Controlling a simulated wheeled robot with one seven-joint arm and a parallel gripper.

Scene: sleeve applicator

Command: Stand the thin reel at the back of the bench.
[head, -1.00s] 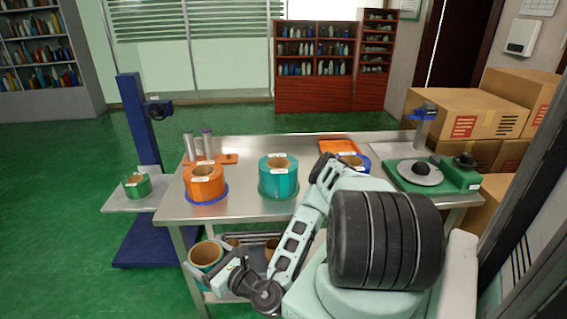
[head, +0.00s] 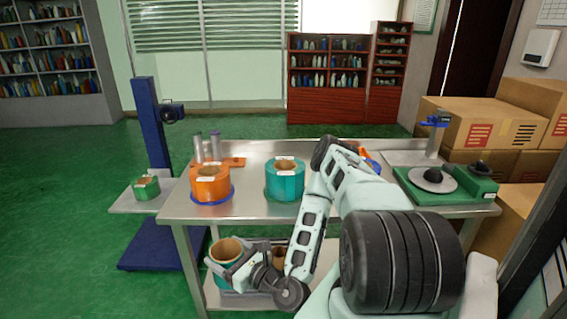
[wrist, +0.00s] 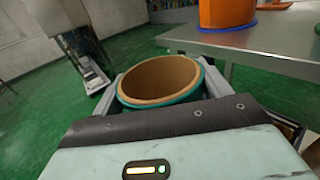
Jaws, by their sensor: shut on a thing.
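My gripper (head: 234,264) is shut on a teal reel (head: 218,259) with a wide brown cardboard core and only a thin teal layer, which fits the thin reel. In the wrist view the reel (wrist: 178,102) sits between the two fingers, its open core facing up and tilted. My gripper holds it low, at the bench's front left, below the top. The steel bench (head: 278,147) has a clear strip along its back, between the orange holder on the left and my arm, which hides part of the right side.
On the bench stand an orange reel (head: 210,187) on a blue disc and a thick teal reel (head: 284,183). An orange holder (head: 236,161) with upright cylinders is at the back left. A green device (head: 470,184) sits at the right. A blue lift (head: 150,120) carries a green reel (head: 146,187).

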